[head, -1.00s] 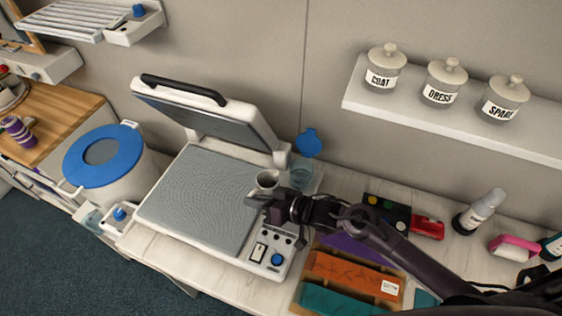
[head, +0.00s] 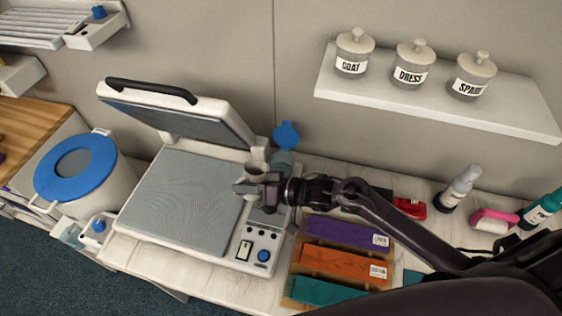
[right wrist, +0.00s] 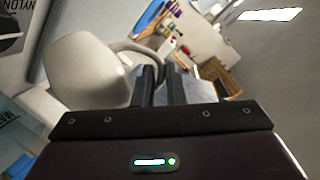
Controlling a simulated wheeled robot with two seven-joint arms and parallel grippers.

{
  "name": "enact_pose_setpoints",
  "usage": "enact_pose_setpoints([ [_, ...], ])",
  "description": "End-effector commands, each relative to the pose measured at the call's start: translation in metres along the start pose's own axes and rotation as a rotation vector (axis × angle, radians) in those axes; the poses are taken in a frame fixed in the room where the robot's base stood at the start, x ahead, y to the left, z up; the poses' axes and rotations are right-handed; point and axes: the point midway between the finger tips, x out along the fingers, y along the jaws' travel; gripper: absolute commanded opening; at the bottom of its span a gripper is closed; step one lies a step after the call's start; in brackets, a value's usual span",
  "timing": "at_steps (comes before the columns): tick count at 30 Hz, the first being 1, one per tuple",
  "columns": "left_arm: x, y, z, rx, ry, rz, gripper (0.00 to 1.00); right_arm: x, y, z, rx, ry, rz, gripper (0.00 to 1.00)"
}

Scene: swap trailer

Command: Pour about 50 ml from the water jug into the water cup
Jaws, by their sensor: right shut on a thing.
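My right gripper (head: 246,188) reaches in from the right over the right side of the open press. It is shut on the water jug (head: 255,170), a pale, open-topped vessel. In the right wrist view, the jug (right wrist: 88,72) is large and smooth, and its looped handle lies at the fingertips (right wrist: 160,75). Its inside and any water cannot be seen. A translucent teal vessel with a raised blue lid, apparently the water cup (head: 283,160), stands just behind and right of the gripper, partly hidden by it. The jug looks apart from it. My left gripper is not in view.
The open press (head: 185,200) fills the counter's middle. A blue-topped white drum (head: 110,195) stands at left. A shelf with labelled jars (head: 440,100) hangs above.

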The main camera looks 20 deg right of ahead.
Motion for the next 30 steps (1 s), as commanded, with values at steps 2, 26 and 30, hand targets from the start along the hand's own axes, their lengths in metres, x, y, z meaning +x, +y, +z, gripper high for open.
enact_pose_setpoints([
  [2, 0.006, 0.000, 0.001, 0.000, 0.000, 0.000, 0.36, -0.003, 0.004, -0.005, 0.039, 0.011, -0.024, 0.00],
  [26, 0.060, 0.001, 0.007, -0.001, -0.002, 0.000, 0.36, -0.029, 0.033, -0.042, 0.455, 0.092, -0.241, 0.00],
  [30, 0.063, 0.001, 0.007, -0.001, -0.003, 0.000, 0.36, -0.030, 0.032, -0.046, 0.492, 0.099, -0.260, 0.00],
])
